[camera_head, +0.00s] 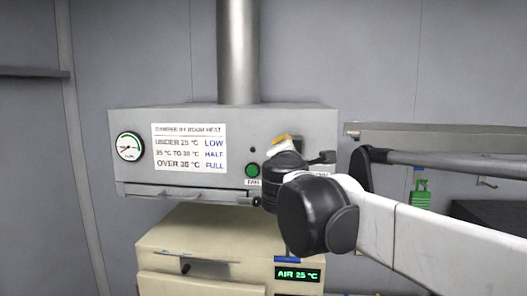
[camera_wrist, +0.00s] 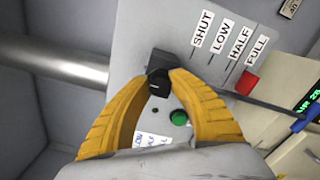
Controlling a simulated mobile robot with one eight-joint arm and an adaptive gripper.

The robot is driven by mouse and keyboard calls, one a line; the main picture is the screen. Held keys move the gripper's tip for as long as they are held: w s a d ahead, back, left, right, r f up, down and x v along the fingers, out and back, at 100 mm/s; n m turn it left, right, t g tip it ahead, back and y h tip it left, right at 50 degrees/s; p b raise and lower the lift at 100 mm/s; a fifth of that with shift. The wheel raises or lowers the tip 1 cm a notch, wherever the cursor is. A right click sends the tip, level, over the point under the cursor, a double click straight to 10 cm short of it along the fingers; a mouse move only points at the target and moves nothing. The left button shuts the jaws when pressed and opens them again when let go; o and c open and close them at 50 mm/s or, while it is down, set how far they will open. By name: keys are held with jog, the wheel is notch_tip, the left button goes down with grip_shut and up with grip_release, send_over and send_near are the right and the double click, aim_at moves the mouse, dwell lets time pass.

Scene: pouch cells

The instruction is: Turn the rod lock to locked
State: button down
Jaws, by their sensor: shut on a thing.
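My gripper (camera_wrist: 159,84) has curved yellow fingers closed on a small black knob (camera_wrist: 158,62) on the grey hood panel in the wrist view. I cannot tell for sure that this knob is the rod lock, and no locked marking is legible. In the head view, a little of my yellow gripper (camera_head: 281,140) shows at the panel's right part; my black wrist hides most of the held part. The labels SHUT, LOW, HALF and FULL (camera_wrist: 229,43) stand beside the knob in the wrist view, with a red piece (camera_wrist: 246,83) near FULL.
The grey hood (camera_head: 200,180) carries a gauge (camera_head: 129,146), a damper sign (camera_head: 189,147) and a green button (camera_head: 252,170). A cream unit (camera_head: 200,240) with a display reading AIR 25 °C stands below. A shelf (camera_head: 440,135) is at right.

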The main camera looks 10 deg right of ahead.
jog(key=c, duration=1.1)
grip_release()
jog(key=v, duration=1.2)
jog(key=s+d+f+m+g+b, duration=0.3)
jog(key=f+b, duration=0.4)
jog(key=f, duration=0.6)
jog(key=s+d+f+m+g+b, duration=0.1)
jog(key=s+d+f+m+b, duration=0.45)
jog(key=f, duration=0.85)
jog(key=f+m+g+b, duration=0.3)
jog(key=f+b, duration=0.6)
jog(key=f, duration=0.4)
jog(key=s+a+f+m+g+y+b, duration=0.1)
jog(key=f+b, duration=0.4)
jog(key=f, duration=0.5)
jog(key=s+a+f+m+g+y+b, duration=0.1)
jog(key=s+f+m+b, duration=0.3)
jog(key=f, duration=0.7)
jog(key=s+a+f+m+g+y+b, duration=0.1)
jog(key=s+a+f+m+y+b, duration=0.1)
jog(key=f+b, duration=0.5)
notch_tip(320, 180, down, 4)
jog(key=s+m+y, duration=0.1)
jog(key=s, duration=0.1)
jog(key=shift+s+a+y+b, duration=0.3)
jog(key=shift+s+a+b, duration=0.05)
